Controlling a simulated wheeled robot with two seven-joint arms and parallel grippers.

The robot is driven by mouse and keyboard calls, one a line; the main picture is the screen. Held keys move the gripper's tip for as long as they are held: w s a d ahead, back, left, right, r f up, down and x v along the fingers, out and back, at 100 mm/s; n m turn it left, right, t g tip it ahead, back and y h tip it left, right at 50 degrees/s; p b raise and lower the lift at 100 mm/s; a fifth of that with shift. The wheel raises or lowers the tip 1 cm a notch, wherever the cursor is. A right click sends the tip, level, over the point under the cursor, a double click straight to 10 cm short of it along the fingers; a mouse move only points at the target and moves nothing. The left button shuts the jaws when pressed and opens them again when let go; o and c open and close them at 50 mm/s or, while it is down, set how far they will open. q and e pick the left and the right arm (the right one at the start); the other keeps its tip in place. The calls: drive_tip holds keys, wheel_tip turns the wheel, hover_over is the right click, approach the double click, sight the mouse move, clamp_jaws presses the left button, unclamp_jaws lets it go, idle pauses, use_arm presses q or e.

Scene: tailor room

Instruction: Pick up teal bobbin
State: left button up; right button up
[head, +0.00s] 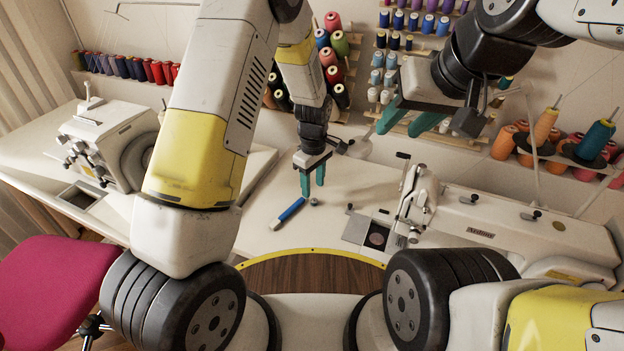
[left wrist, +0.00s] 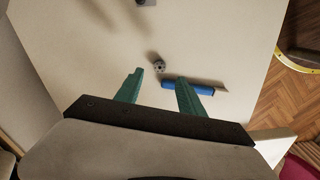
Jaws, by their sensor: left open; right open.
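A small round bobbin (head: 314,202), greyish-teal in the picture, lies on the white table; it also shows in the left wrist view (left wrist: 159,67). My left gripper (head: 312,190) points down over the table, open and empty, with its green fingertips close to the bobbin. In the left wrist view the bobbin shows between the two fingers (left wrist: 159,80), a little beyond their tips. My right gripper (head: 405,124) is open and empty, held high in front of the thread rack.
A blue tool (head: 290,211) with a white end lies just left of the bobbin, near a fingertip. A white sewing machine (head: 480,222) stands to the right, another machine (head: 105,140) to the left. Thread racks (head: 335,60) line the wall behind. The table between is mostly clear.

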sight(314, 202)
use_arm(q)
wheel_tip(314, 202, down, 5)
drive_tip(key=shift+f, duration=0.2)
drive_tip(key=shift+c, duration=0.5)
clamp_jaws()
